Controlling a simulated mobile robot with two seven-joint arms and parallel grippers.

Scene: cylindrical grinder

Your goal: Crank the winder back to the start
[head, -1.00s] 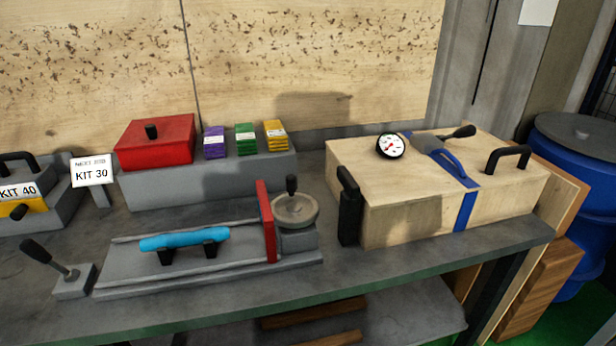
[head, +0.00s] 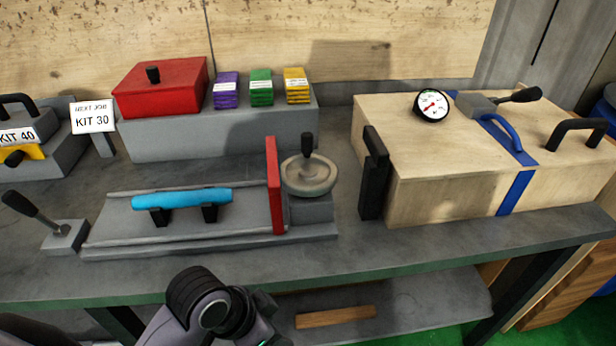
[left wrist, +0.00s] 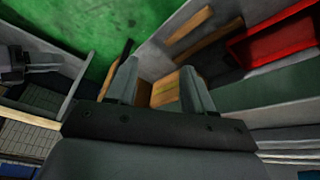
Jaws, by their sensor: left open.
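The winder is a round beige handwheel (head: 309,178) with an upright black crank knob (head: 307,144) near its far edge. It sits at the right end of a grey slide bed (head: 120,222), just right of an upright red plate (head: 275,186). A blue cylinder (head: 182,199) lies on two black supports on the bed. My left gripper (left wrist: 160,88) is open in the left wrist view, its two fingers apart with nothing between them. It points towards the floor and low shelf area, away from the winder.
A lever (head: 40,220) stands left of the bed. A wooden box (head: 440,184) with gauge and black handles stands close right of the winder. A red box (head: 160,88) and colored stacks sit behind. The bench front edge (head: 380,262) lies between my arm and the winder.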

